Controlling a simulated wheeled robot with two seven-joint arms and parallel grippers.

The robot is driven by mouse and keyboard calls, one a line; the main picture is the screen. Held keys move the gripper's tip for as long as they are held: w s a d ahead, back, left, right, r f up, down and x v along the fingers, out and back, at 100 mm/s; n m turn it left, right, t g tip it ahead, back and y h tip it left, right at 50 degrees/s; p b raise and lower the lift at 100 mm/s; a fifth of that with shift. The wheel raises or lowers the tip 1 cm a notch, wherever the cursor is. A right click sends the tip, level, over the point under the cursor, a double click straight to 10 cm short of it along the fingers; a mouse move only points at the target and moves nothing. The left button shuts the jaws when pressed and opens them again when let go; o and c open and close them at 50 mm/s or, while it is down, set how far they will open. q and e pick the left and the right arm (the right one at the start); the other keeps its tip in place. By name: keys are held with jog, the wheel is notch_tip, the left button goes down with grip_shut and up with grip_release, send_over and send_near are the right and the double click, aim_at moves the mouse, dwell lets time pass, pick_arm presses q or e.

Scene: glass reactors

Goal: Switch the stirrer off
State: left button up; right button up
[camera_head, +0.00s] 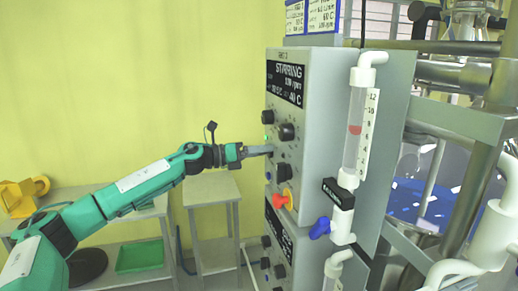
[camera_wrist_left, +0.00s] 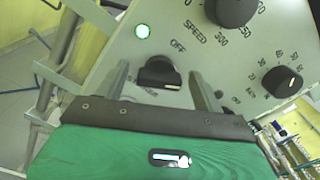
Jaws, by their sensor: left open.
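The grey control box (camera_head: 325,145) in the head view has a black STIRRING panel (camera_head: 285,84) that reads a speed and temperatures. My left gripper (camera_head: 268,149) is open at the front of the box. In the left wrist view, the black stirrer switch (camera_wrist_left: 158,72) lies between the two spread fingers of my left gripper (camera_wrist_left: 162,86), with OFF printed beside it. I cannot tell whether the fingers touch it. My right gripper is out of view.
A large black speed knob (camera_wrist_left: 232,8) and another dial (camera_wrist_left: 282,82) are near the fingers. An orange-red knob (camera_head: 283,198) sits lower on the box. A glass flow tube (camera_head: 355,130) with a blue valve (camera_head: 320,228) stands right. A small table (camera_head: 212,188) is below my arm.

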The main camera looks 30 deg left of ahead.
pick_arm(q)
jog(key=c, duration=1)
